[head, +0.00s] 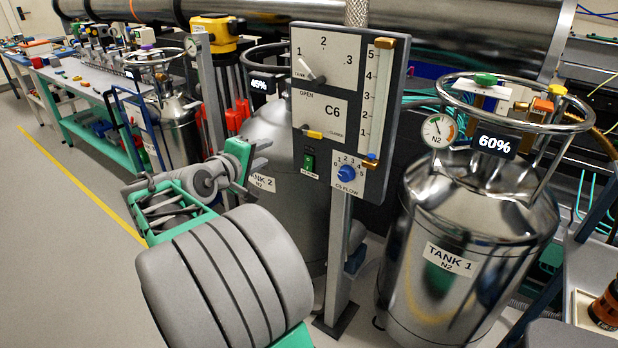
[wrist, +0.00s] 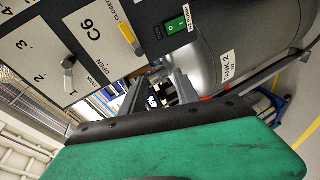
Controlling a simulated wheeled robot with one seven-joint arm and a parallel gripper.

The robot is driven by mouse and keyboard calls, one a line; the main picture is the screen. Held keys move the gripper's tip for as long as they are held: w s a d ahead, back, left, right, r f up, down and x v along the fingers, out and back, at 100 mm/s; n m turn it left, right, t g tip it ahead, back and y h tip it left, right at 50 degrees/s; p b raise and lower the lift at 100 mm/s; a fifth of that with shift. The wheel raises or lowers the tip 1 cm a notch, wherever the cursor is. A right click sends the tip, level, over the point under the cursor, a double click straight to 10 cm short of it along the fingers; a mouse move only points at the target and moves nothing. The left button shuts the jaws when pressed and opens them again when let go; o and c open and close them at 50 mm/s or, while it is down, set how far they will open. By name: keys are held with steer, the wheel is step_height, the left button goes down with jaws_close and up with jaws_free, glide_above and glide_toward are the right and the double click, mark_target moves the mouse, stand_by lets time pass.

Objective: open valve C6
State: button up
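The C6 valve handle (head: 314,134) is a small yellow lever on the grey-framed control panel (head: 330,40). It lies about level below the C6 label, with its yellow end toward the CLOSED mark; OPEN is printed at the upper left. In the wrist view the yellow handle (wrist: 129,34) is near the top, left of the green switch. My gripper (head: 257,168) is left of and below the handle, beside the panel and apart from it. In the wrist view my gripper (wrist: 161,80) has two grey fingers with a gap between them, and nothing is held.
The panel also has a tank selector knob (head: 312,72), a lit green switch (head: 308,161), a blue C5 flow knob (head: 347,173) and a vertical slider scale (head: 372,100). Open floor lies left.

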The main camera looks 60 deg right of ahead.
mark_target(313, 135)
steer(key=s+d+g+h, duration=0.1)
steer(key=s+d, duration=0.1)
steer(key=d, duration=0.2)
steer(key=s+d+g+h+b, duration=0.1)
steer(key=s+d, duration=0.1)
steer(key=d, duration=0.2)
steer(key=s+d+g, duration=0.1)
steer(key=s+d, duration=0.2)
steer(key=d, duration=0.1)
steer(key=shift+d+r+n+g+h, duration=0.2)
steer(key=shift+n+g+h, duration=0.1)
steer(key=shift+n+h, duration=0.1)
steer(key=shift+c, duration=0.3)
jaws_close()
steer(key=shift+f, duration=0.1)
